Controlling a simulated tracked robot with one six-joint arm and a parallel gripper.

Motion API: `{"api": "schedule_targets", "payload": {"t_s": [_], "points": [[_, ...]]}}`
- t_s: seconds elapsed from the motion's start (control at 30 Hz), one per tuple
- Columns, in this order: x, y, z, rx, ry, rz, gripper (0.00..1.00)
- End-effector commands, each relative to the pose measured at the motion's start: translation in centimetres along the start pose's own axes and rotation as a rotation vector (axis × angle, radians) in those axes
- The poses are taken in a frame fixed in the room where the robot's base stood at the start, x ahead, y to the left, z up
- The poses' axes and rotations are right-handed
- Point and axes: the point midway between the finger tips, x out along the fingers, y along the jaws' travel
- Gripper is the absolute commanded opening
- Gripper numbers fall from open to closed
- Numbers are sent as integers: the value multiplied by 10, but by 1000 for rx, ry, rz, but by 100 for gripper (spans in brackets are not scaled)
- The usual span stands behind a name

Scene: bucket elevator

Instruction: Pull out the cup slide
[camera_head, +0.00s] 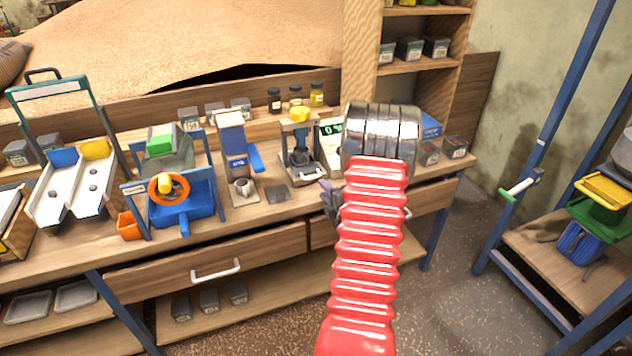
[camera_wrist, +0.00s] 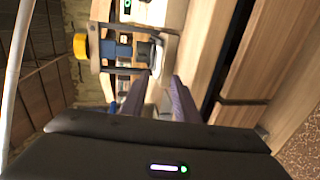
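The yellow-topped device (camera_head: 300,140) stands on the workbench left of my arm. A pale cup-like part sits low in its frame on a grey base (camera_head: 302,170); I take this base to be the cup slide, but cannot be sure. In the wrist view the device (camera_wrist: 115,50) lies sideways beyond my fingers, its yellow knob at left. My gripper (camera_wrist: 160,98) shows two purple fingers apart, with nothing clearly between them. In the head view my arm hides most of the gripper; a purple fingertip shows just right of the device.
A blue-and-white dispenser (camera_head: 232,140) with a small grey cup (camera_head: 243,187) stands left of the device. A scale with a green display (camera_head: 332,130) is partly behind my arm. Jars (camera_head: 317,94) line the back. Drawers with white handles (camera_head: 216,271) are below the benchtop.

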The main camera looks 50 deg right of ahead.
Motion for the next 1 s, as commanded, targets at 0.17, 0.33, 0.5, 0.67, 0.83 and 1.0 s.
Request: {"api": "schedule_targets", "payload": {"t_s": [0.17,0.33,0.5,0.67,0.83,1.0], "points": [[29,-1,-1,1,1,0,28],[54,-1,-1,0,2,0,28],[74,0,-1,1,1,0,28],[85,0,-1,1,1,0,28],[87,0,0,1,0,0,28],[87,0,-1,1,0,0,27]]}}
